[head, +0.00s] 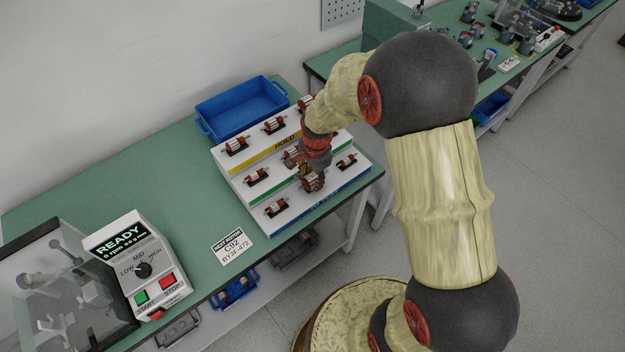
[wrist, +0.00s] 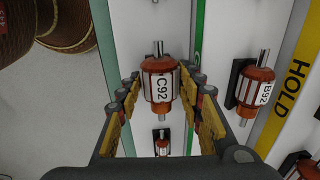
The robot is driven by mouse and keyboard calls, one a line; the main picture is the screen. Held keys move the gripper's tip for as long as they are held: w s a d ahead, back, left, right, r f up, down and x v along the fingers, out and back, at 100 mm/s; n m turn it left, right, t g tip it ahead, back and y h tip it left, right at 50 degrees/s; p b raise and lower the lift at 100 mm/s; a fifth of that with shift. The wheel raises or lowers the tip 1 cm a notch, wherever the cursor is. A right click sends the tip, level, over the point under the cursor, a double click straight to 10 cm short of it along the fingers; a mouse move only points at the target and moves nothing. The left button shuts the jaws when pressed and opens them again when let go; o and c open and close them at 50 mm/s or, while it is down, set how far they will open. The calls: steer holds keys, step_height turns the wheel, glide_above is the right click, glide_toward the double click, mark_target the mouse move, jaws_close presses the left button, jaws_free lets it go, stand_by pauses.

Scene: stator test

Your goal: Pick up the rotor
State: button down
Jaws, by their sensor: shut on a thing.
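The rotor marked C92 (wrist: 161,82) has a copper and silver body and a steel shaft. In the wrist view it sits between the two fingers of my gripper (wrist: 161,92), which is shut on it. In the head view my gripper (head: 313,172) is over the front part of the stepped rack, and the held rotor (head: 312,183) is partly covered by it. I cannot tell whether the rotor touches its cradle. A card (head: 233,246) on the bench reads C92.
The white stepped rack (head: 232,189) holds several other rotors, including B92 (wrist: 256,87) close by on the right in the wrist view. A blue bin (head: 243,107) stands behind. A READY control box (head: 139,262) is at left. Bare green bench (head: 150,180) lies between.

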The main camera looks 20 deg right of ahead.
mark_target(311, 176)
steer(key=shift+r, duration=0.15)
stand_by(0.3)
steer(key=shift+w+r, duration=0.1)
steer(key=shift+r, duration=0.45)
step_height(311, 176, up, 2)
steer(key=shift+r+p, duration=0.25)
steer(key=shift+p, duration=0.2)
steer(key=s+a+r+p, duration=0.1)
steer(key=s+r+p, duration=0.2)
steer(key=s+r, duration=0.6)
steer(key=shift+s+a, duration=0.4)
steer(key=shift+s, duration=2.1)
steer(key=shift+r, duration=0.15)
steer(key=shift+r+p, duration=2.05)
steer(key=shift+r, duration=0.45)
